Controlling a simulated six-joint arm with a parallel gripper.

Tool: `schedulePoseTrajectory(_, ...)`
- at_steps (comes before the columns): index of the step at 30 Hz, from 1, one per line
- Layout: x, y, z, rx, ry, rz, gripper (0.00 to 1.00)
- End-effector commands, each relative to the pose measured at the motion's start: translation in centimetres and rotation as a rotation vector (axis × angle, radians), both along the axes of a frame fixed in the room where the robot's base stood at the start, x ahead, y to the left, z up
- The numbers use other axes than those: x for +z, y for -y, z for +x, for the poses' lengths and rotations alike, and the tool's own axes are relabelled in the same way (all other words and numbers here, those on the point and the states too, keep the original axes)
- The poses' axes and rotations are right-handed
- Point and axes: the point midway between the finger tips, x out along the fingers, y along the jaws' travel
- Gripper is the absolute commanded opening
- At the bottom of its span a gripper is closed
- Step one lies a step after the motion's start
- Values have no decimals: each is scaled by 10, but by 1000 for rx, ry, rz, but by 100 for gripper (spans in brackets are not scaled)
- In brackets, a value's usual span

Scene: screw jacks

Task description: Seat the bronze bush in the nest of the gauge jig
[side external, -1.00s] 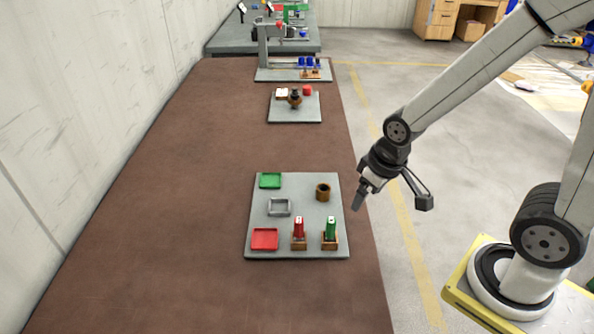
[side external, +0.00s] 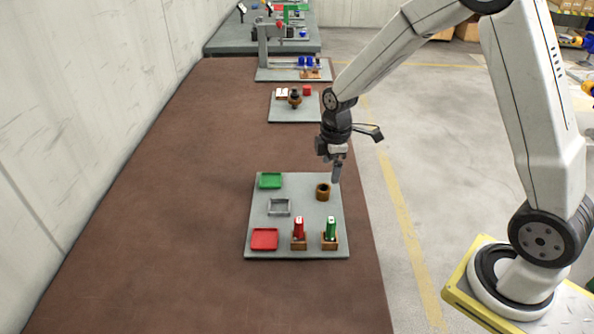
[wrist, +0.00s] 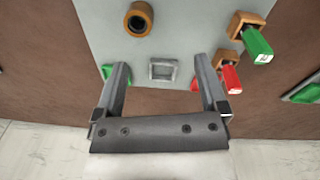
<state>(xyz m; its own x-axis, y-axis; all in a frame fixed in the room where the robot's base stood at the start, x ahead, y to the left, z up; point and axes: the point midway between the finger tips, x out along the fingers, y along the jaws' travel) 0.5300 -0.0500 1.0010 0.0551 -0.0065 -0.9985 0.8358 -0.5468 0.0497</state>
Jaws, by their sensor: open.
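The bronze bush (side external: 323,192) stands upright on the right part of the grey board (side external: 290,236), its bore facing up. It also shows in the wrist view (wrist: 139,18), near the top and beyond my fingertips. The square grey nest (side external: 279,207) of the gauge jig lies empty near the middle of the board; in the wrist view the nest (wrist: 162,70) appears between my fingers. My gripper (side external: 337,178) hangs above and just behind the bush in the side view, apart from it. In the wrist view my gripper (wrist: 160,66) is open with nothing between its fingers.
A green tray (side external: 270,181) and a red tray (side external: 264,239) lie on the board's left side. A red gauge (side external: 298,228) and a green gauge (side external: 331,228) stand in wooden holders at its front. A second board (side external: 294,115) with small parts lies behind. The brown table left of the board is clear.

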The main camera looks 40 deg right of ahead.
Motion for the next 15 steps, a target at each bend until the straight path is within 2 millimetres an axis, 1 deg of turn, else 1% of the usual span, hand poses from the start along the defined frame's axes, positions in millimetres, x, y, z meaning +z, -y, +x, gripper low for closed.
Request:
schedulePoseTrajectory(1,-5,5,7,52,-13,-2,92)
schedulePoseTrajectory(3,-10,10,16,129,-26,-3,92)
schedulePoseTrajectory(6,-16,15,25,218,-41,-3,92)
schedulePoseTrajectory(10,-21,20,32,291,-53,-3,92)
schedulePoseTrajectory(15,-23,22,34,319,-57,-2,92)
